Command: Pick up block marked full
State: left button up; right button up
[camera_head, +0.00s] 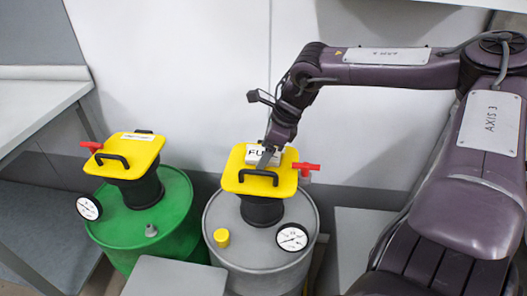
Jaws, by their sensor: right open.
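The white block marked full (254,153) lies on the yellow top plate (235,180) of the grey drum's agitator. Its lettering is partly covered by my right gripper. My right gripper (265,165) points down at the block's right part, with its fingers open; whether they touch the block I cannot tell. My left gripper is not in view.
The grey drum (225,262) carries a black handle (258,177), a red valve handle (306,167), a gauge (292,237) and a yellow cap (221,237). A green drum (180,215) with a similar yellow plate (122,147) stands left. A grey table (30,100) is far left.

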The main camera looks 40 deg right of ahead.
jog(key=shift+f, duration=0.15)
jog(key=c, duration=1)
jog(key=shift+c, duration=0.2)
